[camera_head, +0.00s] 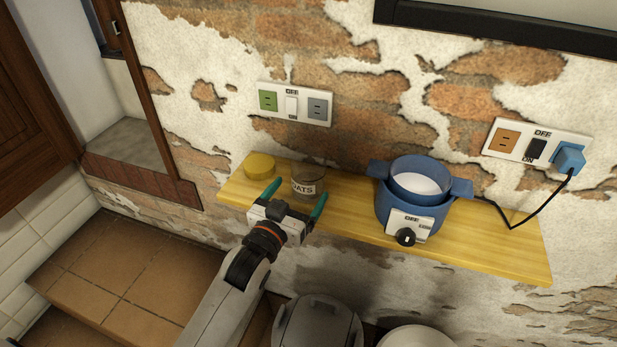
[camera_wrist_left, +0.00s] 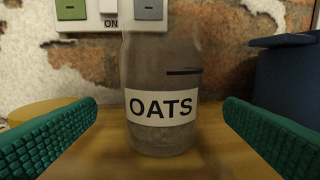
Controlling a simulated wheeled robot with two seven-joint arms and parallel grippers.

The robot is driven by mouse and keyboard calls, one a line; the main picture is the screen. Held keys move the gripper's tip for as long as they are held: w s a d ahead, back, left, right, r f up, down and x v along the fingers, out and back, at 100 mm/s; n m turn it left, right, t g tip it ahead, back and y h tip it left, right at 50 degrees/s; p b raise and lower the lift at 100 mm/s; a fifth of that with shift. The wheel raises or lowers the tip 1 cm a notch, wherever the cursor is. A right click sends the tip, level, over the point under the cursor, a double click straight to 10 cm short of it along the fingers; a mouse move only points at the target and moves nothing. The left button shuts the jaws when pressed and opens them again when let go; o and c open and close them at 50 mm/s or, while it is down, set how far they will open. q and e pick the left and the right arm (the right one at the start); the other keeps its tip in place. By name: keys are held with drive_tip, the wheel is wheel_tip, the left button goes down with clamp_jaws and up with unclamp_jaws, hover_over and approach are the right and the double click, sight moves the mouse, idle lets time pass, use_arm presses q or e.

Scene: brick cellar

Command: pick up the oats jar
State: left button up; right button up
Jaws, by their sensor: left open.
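The oats jar (camera_head: 308,176) is a clear glass jar with a white label, standing upright on the yellow wooden shelf (camera_head: 480,249). It also shows in the left wrist view (camera_wrist_left: 160,75), centred, with "OATS" facing the camera and some pale contents low down. My left gripper (camera_head: 296,200) is open in front of the jar. In the left wrist view its green fingertips (camera_wrist_left: 163,125) stand apart on either side of the jar, with a gap on both sides. My right gripper is not in view.
A round yellow lid (camera_head: 259,166) lies on the shelf left of the jar. A blue cooker (camera_head: 411,209) with a knob stands to the right, its cord running to a wall socket (camera_head: 537,146). Another socket plate (camera_head: 294,104) is on the brick wall behind the jar.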

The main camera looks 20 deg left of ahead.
sight(301, 188)
use_arm(q)
drive_tip(key=w, duration=0.4)
drive_tip(key=shift+w+d+p, duration=0.35)
drive_tip(key=shift+w, duration=0.05)
drive_tip(key=shift+s, duration=0.1)
drive_tip(key=c, duration=1.1)
drive_tip(key=shift+r, duration=0.2)
